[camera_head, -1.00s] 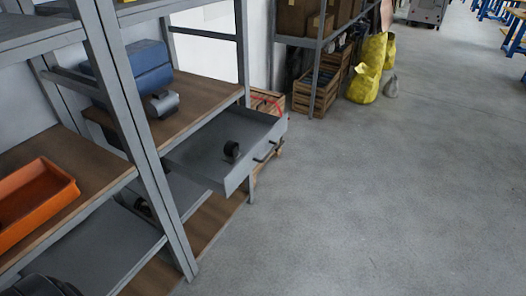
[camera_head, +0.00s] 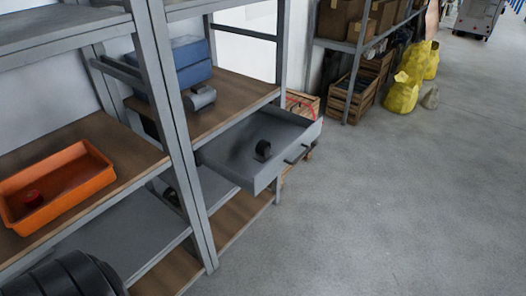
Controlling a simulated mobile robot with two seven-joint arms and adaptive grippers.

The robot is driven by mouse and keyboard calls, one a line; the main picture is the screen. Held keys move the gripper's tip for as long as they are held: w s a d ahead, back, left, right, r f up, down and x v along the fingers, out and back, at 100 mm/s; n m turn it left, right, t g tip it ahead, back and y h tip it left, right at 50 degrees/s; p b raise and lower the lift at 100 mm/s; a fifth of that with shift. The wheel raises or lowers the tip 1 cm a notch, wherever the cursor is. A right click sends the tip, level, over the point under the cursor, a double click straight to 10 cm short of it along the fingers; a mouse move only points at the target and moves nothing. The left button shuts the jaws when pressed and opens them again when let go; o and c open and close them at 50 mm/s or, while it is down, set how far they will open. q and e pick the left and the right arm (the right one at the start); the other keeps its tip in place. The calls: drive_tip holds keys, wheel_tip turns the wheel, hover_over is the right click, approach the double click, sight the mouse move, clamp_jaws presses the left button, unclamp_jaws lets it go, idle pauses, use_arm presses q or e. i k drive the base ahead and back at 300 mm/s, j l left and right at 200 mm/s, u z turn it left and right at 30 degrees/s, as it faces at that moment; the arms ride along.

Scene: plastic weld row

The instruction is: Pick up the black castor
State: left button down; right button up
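The black castor (camera_head: 263,150) stands in the open grey drawer (camera_head: 241,176) of the shelving, near the drawer's front. It looks like a small dark wheel; its mount is too small to make out. A dark, ribbed rounded part (camera_head: 68,277) at the lower left corner looks like a piece of my own arm. Neither of my grippers shows in the head view, and nothing touches the castor.
Blue boxes (camera_head: 188,65) and a grey cylinder (camera_head: 200,97) stand on the shelf above the drawer. A shelf post (camera_head: 172,130) rises left of the drawer.

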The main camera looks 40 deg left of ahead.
sight(262, 149)
drive_tip(key=u, duration=0.85)
